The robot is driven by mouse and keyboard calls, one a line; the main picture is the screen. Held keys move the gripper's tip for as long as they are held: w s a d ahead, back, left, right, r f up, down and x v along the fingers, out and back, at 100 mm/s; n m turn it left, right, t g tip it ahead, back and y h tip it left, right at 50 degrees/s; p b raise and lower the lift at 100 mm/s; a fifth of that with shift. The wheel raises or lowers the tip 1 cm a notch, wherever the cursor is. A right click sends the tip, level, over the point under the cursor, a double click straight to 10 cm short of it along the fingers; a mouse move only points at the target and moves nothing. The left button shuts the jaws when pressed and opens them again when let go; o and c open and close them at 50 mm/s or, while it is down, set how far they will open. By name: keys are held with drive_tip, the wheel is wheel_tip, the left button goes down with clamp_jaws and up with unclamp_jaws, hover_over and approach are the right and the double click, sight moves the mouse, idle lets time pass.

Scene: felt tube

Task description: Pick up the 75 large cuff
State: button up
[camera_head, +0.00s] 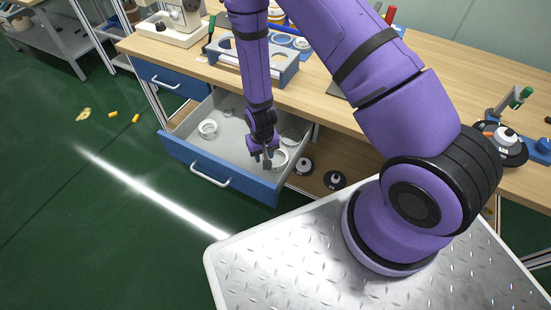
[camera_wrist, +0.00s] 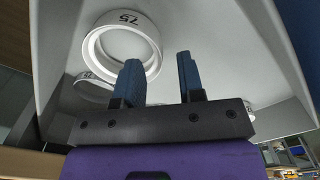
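The 75 cuff (camera_wrist: 126,19) is a white ring with a black "75" on its outer wall, upside down in the wrist view, lying in the open drawer. In the head view, a white ring (camera_head: 280,160) beside my gripper looks like this cuff. My gripper (camera_wrist: 158,78) is open, with two blue fingers and nothing between them. It also shows over the drawer in the head view (camera_head: 262,160). In the wrist view the left finger overlaps the ring's near edge; I cannot tell whether it touches. The right finger is clear of the ring.
The open drawer (camera_head: 220,172) has a blue front and grey walls around my gripper. Other white rings lie in it, one at the left (camera_head: 208,128) and one behind my gripper (camera_head: 290,138). The wooden bench (camera_head: 335,105) stands behind. Dark round pieces (camera_head: 304,166) sit right of the drawer.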

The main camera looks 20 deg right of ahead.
drive_tip(key=shift+w+d+f, duration=0.1)
drive_tip(key=shift+w+f, duration=0.05)
drive_tip(key=shift+f, duration=1)
drive_tip(key=shift+w+d+f, duration=0.1)
drive_tip(key=shift+w+f, duration=0.05)
drive_tip(key=shift+f, duration=0.95)
clamp_jaws()
